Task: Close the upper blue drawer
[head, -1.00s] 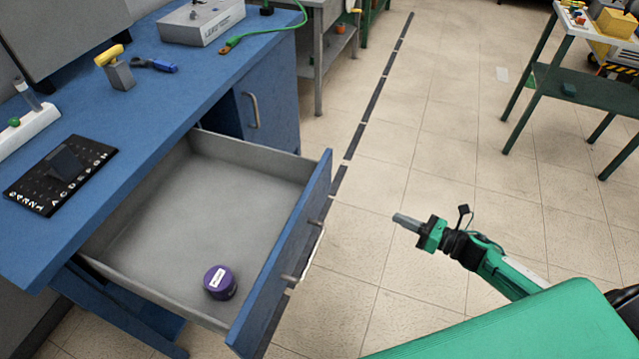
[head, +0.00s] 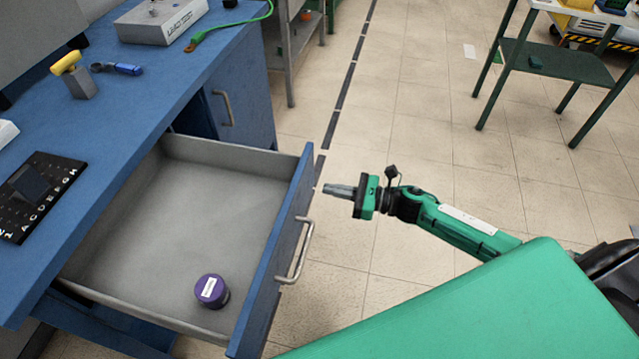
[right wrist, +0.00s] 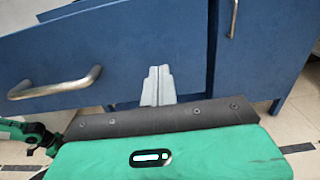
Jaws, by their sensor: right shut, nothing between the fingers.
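The upper blue drawer (head: 275,262) stands pulled far out from the blue desk, with a grey inside and a metal bar handle (head: 300,250) on its front. A purple round container (head: 212,290) with a white label lies in it. My right gripper (head: 325,188) is shut and empty, in front of the drawer's far end, apart from it in the head view. In the right wrist view, its fingers (right wrist: 158,86) point at the blue front near its right end, right of the handle (right wrist: 55,84). My left gripper is not in view.
The desk top (head: 130,110) holds a black lettered board (head: 38,195), a yellow-handled tool in a grey block (head: 78,80), a blue tool and a grey box (head: 160,20). A blue cabinet door (head: 235,105) is beyond the drawer. Open tiled floor lies to the right.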

